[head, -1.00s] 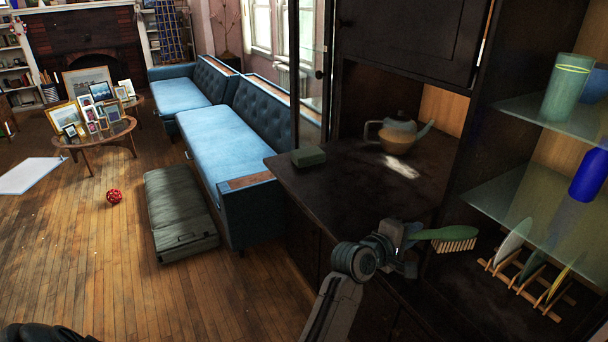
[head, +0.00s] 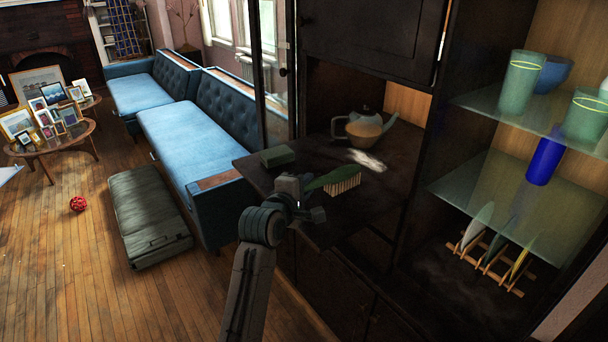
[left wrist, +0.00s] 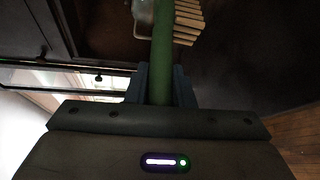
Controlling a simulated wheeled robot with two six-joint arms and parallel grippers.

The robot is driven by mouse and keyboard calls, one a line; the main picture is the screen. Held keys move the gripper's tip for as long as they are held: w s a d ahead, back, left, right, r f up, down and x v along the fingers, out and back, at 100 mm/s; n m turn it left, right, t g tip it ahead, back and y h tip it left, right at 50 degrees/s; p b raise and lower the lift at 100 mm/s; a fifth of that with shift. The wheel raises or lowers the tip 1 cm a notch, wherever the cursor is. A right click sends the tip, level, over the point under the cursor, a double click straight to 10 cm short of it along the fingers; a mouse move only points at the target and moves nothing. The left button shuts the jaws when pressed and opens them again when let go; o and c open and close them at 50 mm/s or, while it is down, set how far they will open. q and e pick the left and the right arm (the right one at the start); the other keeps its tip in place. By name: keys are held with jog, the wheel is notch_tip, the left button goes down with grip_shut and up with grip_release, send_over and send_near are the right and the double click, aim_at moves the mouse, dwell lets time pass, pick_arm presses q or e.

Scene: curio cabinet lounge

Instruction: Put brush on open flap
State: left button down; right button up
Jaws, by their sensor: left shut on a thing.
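My left gripper (head: 300,195) is shut on the green handle of a brush (head: 342,181) with pale bristles. In the head view the brush is in front of the dark open flap (head: 262,178) of the cabinet; I cannot tell whether it touches the flap. In the left wrist view the brush handle (left wrist: 162,60) runs up between the fingers (left wrist: 160,85), with the bristles at its upper right. On the flap are a green box (head: 278,157) and a teapot (head: 362,130). My right gripper is not in view.
To the right, glass shelves hold green cups (head: 522,82) and a blue cylinder (head: 545,161). A wooden rack (head: 497,264) with plates stands below. A blue sofa (head: 185,140), a grey case (head: 147,215) and a red ball (head: 78,203) are at left.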

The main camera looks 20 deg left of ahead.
pick_arm(q)
jog(key=w, duration=0.3)
jog(key=w+a+p, duration=0.1)
jog(key=w, duration=0.1)
jog(key=w+a+p, duration=0.1)
jog(key=w, duration=0.2)
jog(key=shift+w+a+f, duration=0.2)
jog(key=shift+w+f, duration=0.1)
jog(key=shift+f, duration=0.05)
jog(key=shift+w+f, duration=0.15)
notch_tip(320, 180, down, 3)
jog(key=shift+a+f+p, duration=0.1)
jog(key=shift+f+p, duration=0.05)
jog(key=shift+p, duration=0.85)
jog(key=shift+f, duration=0.1)
jog(key=shift+f, duration=0.15)
jog(key=c, duration=1.3)
grip_release()
jog(key=shift+o, duration=0.2)
